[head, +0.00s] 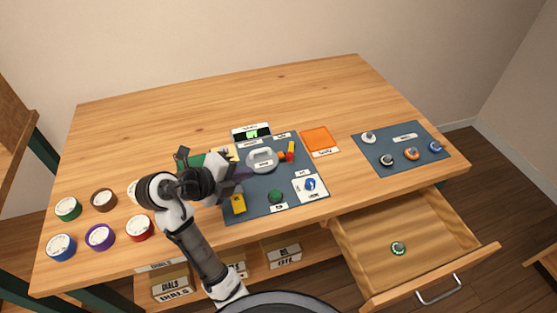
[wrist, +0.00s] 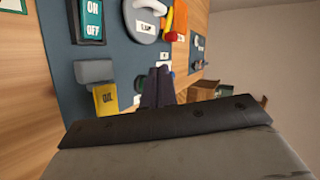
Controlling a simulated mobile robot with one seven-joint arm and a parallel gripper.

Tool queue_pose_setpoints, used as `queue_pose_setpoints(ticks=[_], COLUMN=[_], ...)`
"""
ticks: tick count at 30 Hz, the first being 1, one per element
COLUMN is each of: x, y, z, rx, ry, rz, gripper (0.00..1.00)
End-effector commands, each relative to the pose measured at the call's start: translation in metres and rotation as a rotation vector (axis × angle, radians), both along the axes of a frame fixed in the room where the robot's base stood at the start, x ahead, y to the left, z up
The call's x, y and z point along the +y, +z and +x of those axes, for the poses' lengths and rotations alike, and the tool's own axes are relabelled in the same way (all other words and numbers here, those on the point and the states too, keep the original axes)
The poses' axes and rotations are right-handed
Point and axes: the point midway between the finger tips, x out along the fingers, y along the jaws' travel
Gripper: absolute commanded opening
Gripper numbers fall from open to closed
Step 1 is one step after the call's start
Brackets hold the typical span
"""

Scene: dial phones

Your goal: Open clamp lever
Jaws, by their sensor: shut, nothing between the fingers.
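A small red and yellow lever with an orange part (head: 290,151), which looks like the clamp lever, is on the dark blue mat (head: 250,212), right of a round grey dial base (head: 262,159). In the wrist view the orange and red part (wrist: 180,20) is at the top, beside the grey base (wrist: 142,28). My gripper (head: 240,173) is over the left part of the mat, left of the grey base and apart from the lever. Its dark fingers (wrist: 157,86) are together and empty. My arm hides part of the mat's left side.
A yellow oil container (head: 238,204) stands near my gripper. A green knob (head: 276,196) and a white card with a blue dial (head: 310,187) are at the mat's front. An orange tray (head: 319,140) is to the right. An open drawer (head: 430,235) juts out at front right.

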Motion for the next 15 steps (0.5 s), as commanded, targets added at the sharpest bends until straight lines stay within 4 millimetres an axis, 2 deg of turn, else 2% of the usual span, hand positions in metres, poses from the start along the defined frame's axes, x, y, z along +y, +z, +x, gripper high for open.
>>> queue_pose_setpoints(ticks=[12,15], x=[-0.056,-0.068], y=[-0.041,-0.039], z=[0.050,0.062], rx=[0.004,0.001], ry=[-0.005,-0.004], rz=[-0.001,-0.001], gripper=[0.00,0.00])
